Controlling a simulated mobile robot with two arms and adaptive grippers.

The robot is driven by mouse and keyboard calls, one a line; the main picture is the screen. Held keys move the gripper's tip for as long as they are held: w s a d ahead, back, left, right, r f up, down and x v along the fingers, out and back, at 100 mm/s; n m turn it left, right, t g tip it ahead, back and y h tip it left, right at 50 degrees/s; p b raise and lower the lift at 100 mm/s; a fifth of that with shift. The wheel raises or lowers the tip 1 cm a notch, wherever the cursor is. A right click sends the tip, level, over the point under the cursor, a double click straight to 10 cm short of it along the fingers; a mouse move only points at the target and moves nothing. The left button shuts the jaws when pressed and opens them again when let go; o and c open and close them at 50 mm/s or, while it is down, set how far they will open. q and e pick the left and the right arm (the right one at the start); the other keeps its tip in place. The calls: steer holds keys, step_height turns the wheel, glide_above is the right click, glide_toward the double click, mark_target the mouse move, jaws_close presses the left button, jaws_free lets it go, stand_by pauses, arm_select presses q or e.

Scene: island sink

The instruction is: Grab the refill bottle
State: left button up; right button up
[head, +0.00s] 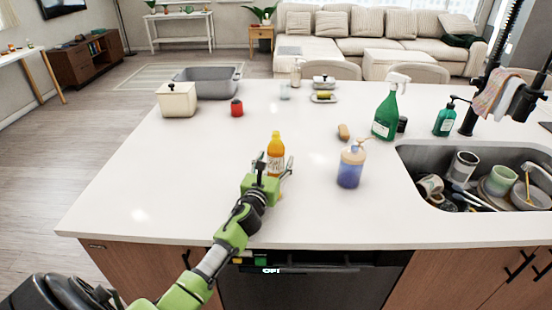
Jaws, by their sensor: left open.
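An orange bottle with a white label (276,147) stands upright on the white island counter (180,170); it looks like the refill bottle. My left gripper (274,169) reaches in from the front with its fingers open. In the picture, one finger shows on each side of the bottle's lower part. The gripper hides the bottle's base, and I cannot tell whether the fingers touch it. My right gripper is not in view.
A blue pump bottle (351,166) stands to the right, with a green spray bottle (386,115) behind it. The sink (410,155) at right holds several dishes. A red jar (237,107), cream canister (177,99) and grey basin (207,82) stand farther back. The counter's left side is clear.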

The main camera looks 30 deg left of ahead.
arm_select(q)
steer(key=shift+w+a, duration=0.15)
steer(key=shift+w, duration=0.4)
steer(key=shift+w+a, duration=0.1)
steer(key=shift+w, duration=0.15)
steer(key=shift+s, duration=0.1)
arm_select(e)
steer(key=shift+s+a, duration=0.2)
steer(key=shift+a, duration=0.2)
arm_select(q)
steer(key=c, duration=1.3)
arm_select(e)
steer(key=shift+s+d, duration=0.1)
arm_select(q)
steer(key=shift+r, duration=0.2)
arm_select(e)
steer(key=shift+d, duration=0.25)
arm_select(q)
steer(key=shift+r, duration=0.1)
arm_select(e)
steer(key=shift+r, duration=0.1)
